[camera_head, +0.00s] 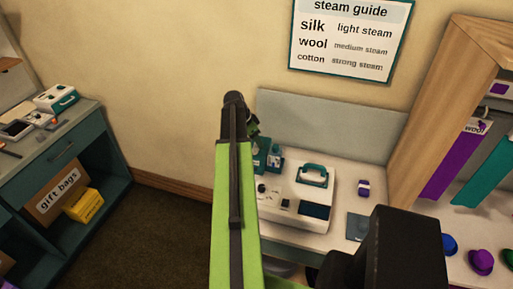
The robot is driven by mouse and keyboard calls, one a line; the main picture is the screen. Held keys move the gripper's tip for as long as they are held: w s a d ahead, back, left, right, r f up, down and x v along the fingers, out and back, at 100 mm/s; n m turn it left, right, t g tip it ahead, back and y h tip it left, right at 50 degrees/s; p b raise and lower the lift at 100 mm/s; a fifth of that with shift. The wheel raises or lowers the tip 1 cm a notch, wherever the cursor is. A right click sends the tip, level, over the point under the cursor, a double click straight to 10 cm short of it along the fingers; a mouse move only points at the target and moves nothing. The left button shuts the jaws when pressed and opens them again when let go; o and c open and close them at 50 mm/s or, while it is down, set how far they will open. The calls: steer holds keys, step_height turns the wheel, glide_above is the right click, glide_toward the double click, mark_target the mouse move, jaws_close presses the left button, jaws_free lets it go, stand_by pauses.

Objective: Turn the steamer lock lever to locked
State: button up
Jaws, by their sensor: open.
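The white steamer (284,184) sits on the pale counter right of centre. It has a teal carrying handle (314,170) on top and a dark panel at its front right. Small dark controls (286,203) show on its front left. I cannot tell which of them is the lock lever, or how it is set. My green arm rises in front of the steamer's left side and covers part of that area. My gripper is not visible; the arm's far end bends away behind the green link.
A wooden shelf unit (435,115) with hanging cloths bounds the right. A teal cabinet (77,143) stands left, with open floor (145,235) between.

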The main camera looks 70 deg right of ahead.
jaws_close()
stand_by(0.3)
steer(key=shift+n, duration=0.3)
steer(key=n, duration=0.1)
steer(key=n+t, duration=0.1)
steer(key=n, duration=0.1)
steer(key=shift+s+a+n+h, duration=0.15)
steer(key=shift+s+n+h, duration=0.05)
steer(key=shift+n+h, duration=0.1)
steer(key=n+t, duration=0.2)
steer(key=n, duration=0.2)
steer(key=shift+s, duration=0.1)
steer(key=n+t, duration=0.1)
steer(key=n, duration=0.2)
steer(key=n+t, duration=0.1)
steer(key=n, duration=0.1)
steer(key=shift+s+n, duration=0.1)
steer(key=shift+n, duration=0.3)
steer(key=shift+d+n+t+y, duration=0.1)
steer(key=shift+n+t+y, duration=0.2)
steer(key=shift+n, duration=0.65)
steer(key=shift+d+n+t+y, duration=0.1)
steer(key=shift+n+t+y, duration=0.15)
steer(key=shift+n, duration=0.7)
